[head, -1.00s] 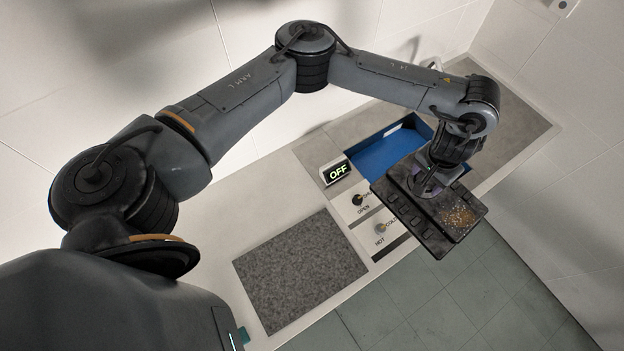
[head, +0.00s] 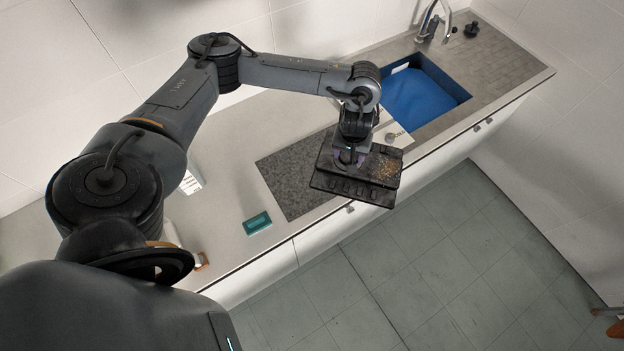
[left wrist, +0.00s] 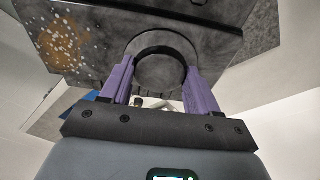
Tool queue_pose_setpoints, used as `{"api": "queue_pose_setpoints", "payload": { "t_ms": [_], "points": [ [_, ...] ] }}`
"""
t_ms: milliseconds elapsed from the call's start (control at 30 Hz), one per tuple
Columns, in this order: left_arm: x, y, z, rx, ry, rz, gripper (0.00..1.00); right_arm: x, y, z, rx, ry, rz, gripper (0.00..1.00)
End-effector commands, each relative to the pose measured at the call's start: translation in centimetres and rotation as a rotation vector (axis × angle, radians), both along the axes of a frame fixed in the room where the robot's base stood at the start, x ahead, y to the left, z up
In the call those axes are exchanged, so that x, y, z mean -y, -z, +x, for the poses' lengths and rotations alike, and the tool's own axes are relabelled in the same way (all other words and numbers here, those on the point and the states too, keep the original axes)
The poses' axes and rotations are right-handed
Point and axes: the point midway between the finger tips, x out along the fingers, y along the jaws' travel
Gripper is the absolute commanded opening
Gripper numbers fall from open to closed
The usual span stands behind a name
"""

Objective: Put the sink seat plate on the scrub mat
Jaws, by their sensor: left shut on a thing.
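The sink seat plate (head: 383,172) is a dark, worn slab with a rusty, speckled patch. My left gripper (head: 350,157) is shut on it from above. In the left wrist view the purple fingers (left wrist: 160,92) close on a round dark part of the plate (left wrist: 110,35). The scrub mat (head: 284,178) is a dark grey speckled rectangle on the counter. The held plate covers the mat's right part in the head view and overhangs toward the counter's front edge. It appears raised above the mat. My right gripper is out of view.
A blue sink basin (head: 425,92) with a faucet (head: 430,22) lies at the right end of the counter (head: 222,150). A labelled control panel (head: 398,136) is partly hidden behind the plate. A small teal item (head: 257,223) lies left of the mat.

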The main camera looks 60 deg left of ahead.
Motion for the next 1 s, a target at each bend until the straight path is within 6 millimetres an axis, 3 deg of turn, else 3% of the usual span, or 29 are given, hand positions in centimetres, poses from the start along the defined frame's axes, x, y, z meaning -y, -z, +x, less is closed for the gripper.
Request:
{"api": "queue_pose_setpoints", "payload": {
  "t_ms": [200, 633, 767, 1000],
  "points": [
    [-1.5, 1.9, -1.6, 0.003, -0.026, -0.003, 0.12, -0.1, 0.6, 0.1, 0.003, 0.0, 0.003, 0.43],
    [-2.6, 4.4, -3.7, 0.004, -0.036, -0.002, 0.12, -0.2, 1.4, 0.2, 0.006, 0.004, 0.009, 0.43],
    [-3.9, 5.6, -4.2, 0.003, -0.038, -0.002, 0.12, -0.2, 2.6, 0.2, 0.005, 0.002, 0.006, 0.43],
    [-7.8, 8.4, -5.4, 0.002, -0.039, 0.0, 0.12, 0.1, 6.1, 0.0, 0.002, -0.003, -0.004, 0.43]
  ]
}}
